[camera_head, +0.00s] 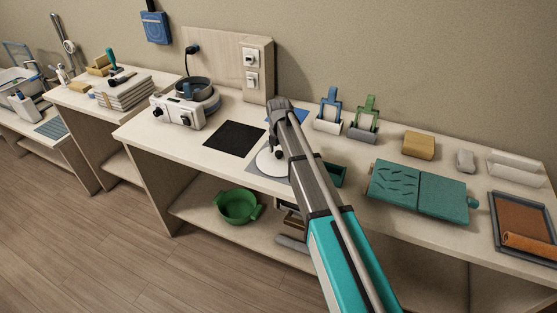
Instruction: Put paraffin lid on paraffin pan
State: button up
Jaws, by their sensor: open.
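The paraffin lid (266,164) looks like a pale round disc with a dark knob, and it lies on the table partly behind my arm. My gripper (276,148) is open at the lid's knob, pointing down; the view is too small to tell whether the fingers touch it. The paraffin pan (208,88) is a dark round pan on the white warmer at the left of the table. Its top appears uncovered, with a blue piece at its front.
A black square mat (234,139) lies between warmer and lid. A socket panel (252,68) stands behind. Blue (329,112) and green (365,118) holders are right of my arm, with a teal board (420,190) farther right. A green pot (238,206) sits on the lower shelf.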

dwell(0.5)
grip_shut()
